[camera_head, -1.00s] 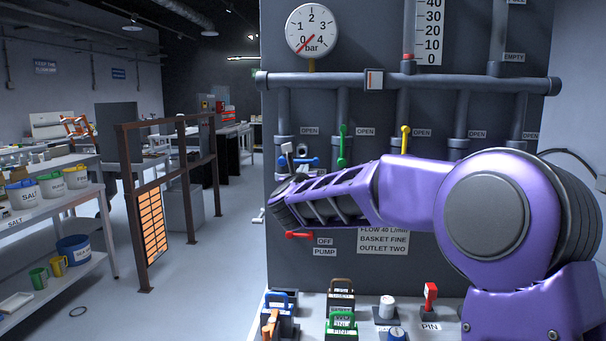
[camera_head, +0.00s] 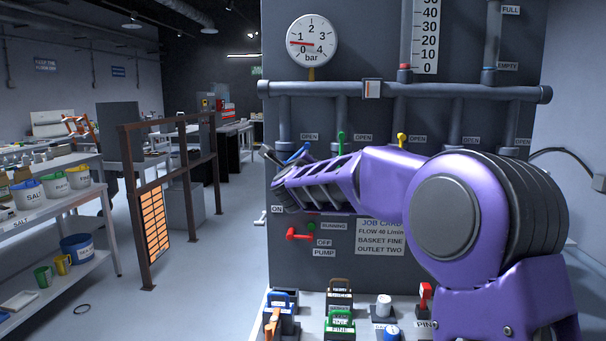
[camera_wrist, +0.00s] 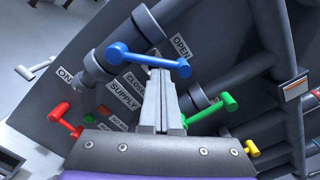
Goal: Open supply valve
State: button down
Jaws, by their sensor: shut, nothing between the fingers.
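The supply valve's blue lever (camera_wrist: 150,61) shows in the wrist view, running from its hub on a grey pipe to a knobbed end below the OPEN label (camera_wrist: 181,46). The CLOSED and SUPPLY labels (camera_wrist: 125,93) are beneath it, partly behind my gripper. In the head view the blue lever (camera_head: 295,155) is tilted, its right end raised near an OPEN label (camera_head: 310,137). My gripper (camera_wrist: 158,75) is shut and empty, its fingertips right at the lever's underside; I cannot tell whether they touch. My arm hides the pipe below the valve in the head view.
Green (camera_wrist: 212,108) and yellow (camera_wrist: 250,148) levers stand to the right of my gripper. A red pump lever (camera_wrist: 62,117) is to the left. The pressure gauge (camera_head: 312,39) is above the pipes. Padlocks (camera_head: 340,320) and other items cover the bench below.

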jog(key=n+p, duration=0.1)
jog(key=a+r+n+p, duration=0.1)
jog(key=n, duration=0.1)
jog(key=r+n+p, duration=0.1)
jog(key=shift+a+r+n, duration=0.2)
jog(key=shift+a+n, duration=0.2)
jog(key=n+p, duration=0.1)
jog(key=a+n, duration=0.1)
jog(key=n, duration=0.1)
jog(key=shift+a+r+p, duration=0.1)
jog(key=shift+r+p, duration=0.15)
jog(key=shift+p, duration=0.1)
jog(key=shift+a, duration=0.35)
